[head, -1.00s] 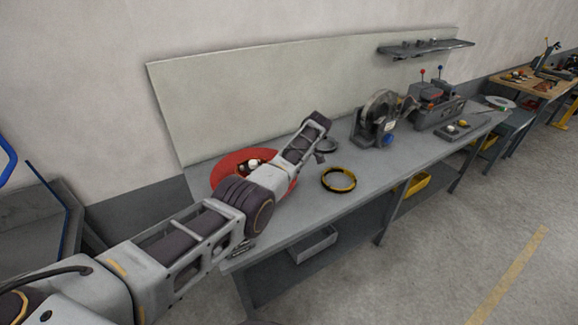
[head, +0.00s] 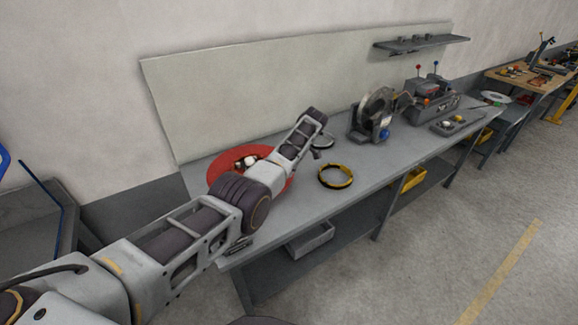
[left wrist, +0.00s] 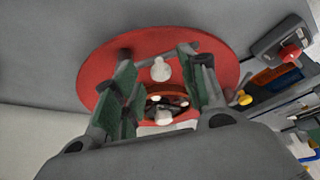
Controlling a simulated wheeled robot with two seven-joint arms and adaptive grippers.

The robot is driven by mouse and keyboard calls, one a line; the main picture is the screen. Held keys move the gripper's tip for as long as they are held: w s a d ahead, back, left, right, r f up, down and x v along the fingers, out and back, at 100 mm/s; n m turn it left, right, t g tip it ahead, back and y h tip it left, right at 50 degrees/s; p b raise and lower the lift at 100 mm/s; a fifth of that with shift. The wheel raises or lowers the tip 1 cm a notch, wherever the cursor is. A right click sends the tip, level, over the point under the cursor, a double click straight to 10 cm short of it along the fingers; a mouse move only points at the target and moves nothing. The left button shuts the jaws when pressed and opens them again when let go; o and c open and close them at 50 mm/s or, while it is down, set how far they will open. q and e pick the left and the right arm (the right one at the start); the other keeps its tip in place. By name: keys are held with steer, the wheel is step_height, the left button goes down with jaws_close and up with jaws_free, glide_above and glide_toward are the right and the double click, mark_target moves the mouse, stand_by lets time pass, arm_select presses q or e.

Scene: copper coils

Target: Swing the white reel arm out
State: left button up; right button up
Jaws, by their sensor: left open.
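A red round reel plate (head: 224,162) lies at the left end of the grey bench, partly hidden behind my left arm. Small white parts (head: 250,160) stand on it. The left wrist view shows the red plate (left wrist: 103,62) with a white knob (left wrist: 160,70) and a second white knob (left wrist: 163,117) near a brown ring at its middle. I cannot tell which belongs to the white reel arm. My left gripper (left wrist: 163,78) is open, its green-padded fingers on either side of the white knobs, apparently gripping nothing. My right gripper is not in view.
A black-and-yellow ring (head: 335,176) lies on the bench right of my arm. A pale board (head: 300,90) rises behind. The bench front is mostly clear.

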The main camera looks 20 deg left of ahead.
arm_select(q)
steer(key=v, duration=1.2)
stand_by(0.6)
